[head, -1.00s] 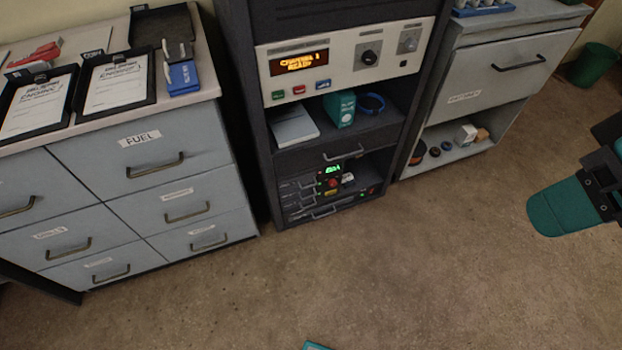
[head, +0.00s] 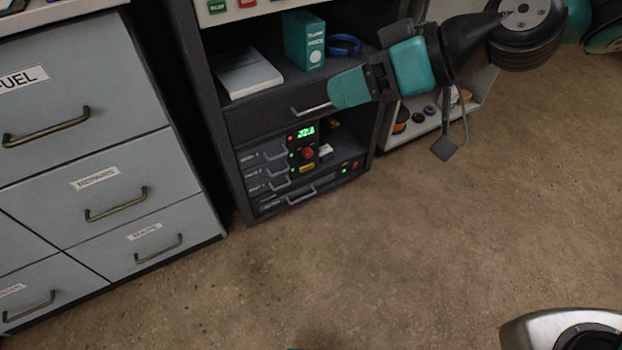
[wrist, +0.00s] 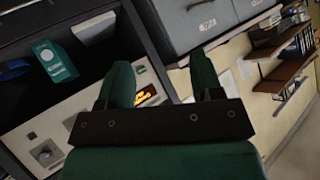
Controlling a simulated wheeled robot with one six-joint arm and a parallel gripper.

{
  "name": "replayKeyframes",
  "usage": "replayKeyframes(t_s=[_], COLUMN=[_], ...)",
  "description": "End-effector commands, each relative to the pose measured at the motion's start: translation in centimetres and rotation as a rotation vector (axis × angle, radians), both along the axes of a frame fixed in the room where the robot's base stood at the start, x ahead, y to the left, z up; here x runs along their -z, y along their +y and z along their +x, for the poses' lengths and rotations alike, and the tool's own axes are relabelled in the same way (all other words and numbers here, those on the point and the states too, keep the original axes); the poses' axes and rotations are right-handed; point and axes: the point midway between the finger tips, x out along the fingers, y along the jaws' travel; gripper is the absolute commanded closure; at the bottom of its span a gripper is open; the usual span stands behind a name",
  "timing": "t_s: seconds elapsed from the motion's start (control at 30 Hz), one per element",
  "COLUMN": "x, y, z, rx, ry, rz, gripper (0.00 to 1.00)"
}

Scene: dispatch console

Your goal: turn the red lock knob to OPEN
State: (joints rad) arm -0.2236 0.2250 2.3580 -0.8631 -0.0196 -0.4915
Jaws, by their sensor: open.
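The red lock knob (head: 307,153) sits on a small panel low in the dark console rack, below a green lit display (head: 306,132) and above a yellow label. Its lettering is too small to read. My gripper (head: 334,88) is in front of the rack, above and to the right of the knob in the head view, and apart from it. In the wrist view my gripper (wrist: 163,82) shows two separated green fingers with nothing between them. The knob is not seen in the wrist view.
A drawer handle (head: 311,108) is close to my gripper. Grey drawers (head: 110,190) stand at left. The floor in front is clear.

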Motion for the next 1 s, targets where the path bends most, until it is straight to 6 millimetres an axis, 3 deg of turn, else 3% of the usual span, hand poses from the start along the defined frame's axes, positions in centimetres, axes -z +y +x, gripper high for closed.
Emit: replayKeyframes(t_s=[0.03, 0.37, 0.7, 0.9, 1.0], x=[4.8, 19.6, 36.9, 45.2, 47.6], y=[0.5, 2.3, 0.8, -1.1, -1.9], z=[1.1, 7.9, 14.6, 17.3, 18.0], rx=[0.007, 0.128, 0.381, 0.534, 0.584], ry=[-0.021, -0.211, -0.376, -0.438, -0.454], rz=[0.036, 0.264, 0.39, 0.399, 0.395], gripper=[0.4, 0.4, 0.4, 0.4, 0.4])
